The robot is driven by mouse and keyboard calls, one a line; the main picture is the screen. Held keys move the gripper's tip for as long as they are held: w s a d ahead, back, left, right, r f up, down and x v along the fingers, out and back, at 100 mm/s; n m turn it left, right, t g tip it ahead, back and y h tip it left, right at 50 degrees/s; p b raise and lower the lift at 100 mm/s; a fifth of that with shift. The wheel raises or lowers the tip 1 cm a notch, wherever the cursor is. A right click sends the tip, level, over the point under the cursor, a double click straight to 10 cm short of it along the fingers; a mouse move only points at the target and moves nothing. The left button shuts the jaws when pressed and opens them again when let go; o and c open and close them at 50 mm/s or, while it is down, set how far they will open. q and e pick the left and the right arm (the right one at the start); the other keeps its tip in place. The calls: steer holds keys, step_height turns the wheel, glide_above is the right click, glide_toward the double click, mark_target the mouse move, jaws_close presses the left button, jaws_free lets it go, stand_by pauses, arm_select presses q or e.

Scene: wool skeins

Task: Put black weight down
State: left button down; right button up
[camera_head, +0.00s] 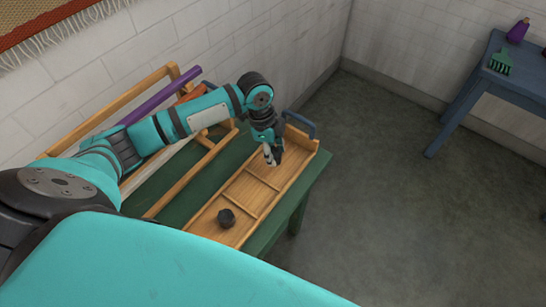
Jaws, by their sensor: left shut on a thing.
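My left gripper (272,157) is over the far part of a long wooden tray (233,190), pointing down. It is shut on a small dark thing, apparently the black weight, which is mostly hidden by the fingers and hard to make out. I cannot tell whether it touches the tray floor. Another dark, many-sided weight (227,217) sits in the near compartment of the tray, apart from the gripper. My right gripper is not in view.
The tray, with a blue handle (300,123) at its far end, lies on a green table (314,178). A wooden frame (130,98) and a purple rod (160,95) are at the left. A blue table (481,85) holds a green brush (501,62) and a purple bottle (518,31).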

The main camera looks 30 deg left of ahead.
arm_select(q)
steer(key=shift+a+x, duration=0.15)
steer(key=shift+x, duration=0.7)
steer(key=shift+a+x, duration=0.2)
steer(key=shift+x, duration=0.6)
steer(key=shift+f, duration=0.2)
steer(key=c, duration=0.8)
jaws_free()
steer(key=v, duration=1.2)
steer(key=shift+r, duration=0.1)
